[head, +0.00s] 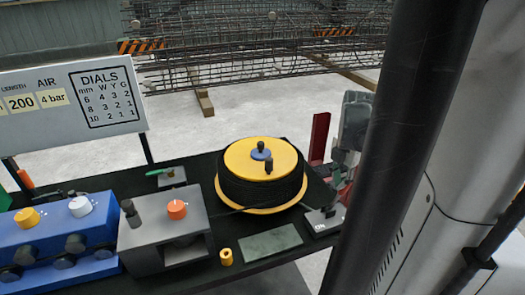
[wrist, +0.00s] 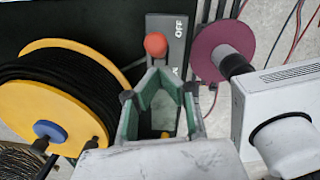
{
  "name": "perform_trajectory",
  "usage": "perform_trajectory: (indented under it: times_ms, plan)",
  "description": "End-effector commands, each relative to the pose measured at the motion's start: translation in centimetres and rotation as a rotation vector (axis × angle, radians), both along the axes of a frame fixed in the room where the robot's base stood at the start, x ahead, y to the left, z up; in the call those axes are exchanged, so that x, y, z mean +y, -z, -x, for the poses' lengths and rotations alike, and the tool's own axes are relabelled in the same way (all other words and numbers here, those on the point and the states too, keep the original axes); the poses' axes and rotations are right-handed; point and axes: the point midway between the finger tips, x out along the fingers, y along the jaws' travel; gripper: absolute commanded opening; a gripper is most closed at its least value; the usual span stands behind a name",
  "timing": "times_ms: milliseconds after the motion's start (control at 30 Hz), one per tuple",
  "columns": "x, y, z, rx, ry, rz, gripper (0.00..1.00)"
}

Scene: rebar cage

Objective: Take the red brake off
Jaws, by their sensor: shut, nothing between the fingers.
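The brake is a lever with a round red knob (wrist: 155,44) on a dark grey plate marked OFF (wrist: 181,28) at its far end in the wrist view. More lettering on the plate is partly covered by my gripper. My gripper (wrist: 163,70) is shut and empty, its green-lined fingers meeting just below the knob in the picture. I cannot tell whether the fingertips touch the lever. In the head view my gripper (head: 338,172) is over the brake plate (head: 324,222) at the right end of the black bench, and the knob is hidden there.
A yellow reel (wrist: 50,62) wound with black cable stands left of the brake. A purple disc (wrist: 222,47) and a white box (wrist: 280,105) are to its right in the wrist view. The head view shows a red upright plate (head: 319,137) behind and a grey box with an orange knob (head: 177,209).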

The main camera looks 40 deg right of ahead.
Motion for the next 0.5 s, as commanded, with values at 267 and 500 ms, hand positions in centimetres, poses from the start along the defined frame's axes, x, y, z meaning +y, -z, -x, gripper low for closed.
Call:
perform_trajectory:
  times_ms: [267, 500]
  plan:
    - [-1.2, 0.3, 0.3, 0.001, -0.006, 0.002, 0.0]
    - [-1.7, 0.4, 0.4, 0.003, -0.005, 0.005, 0.0]
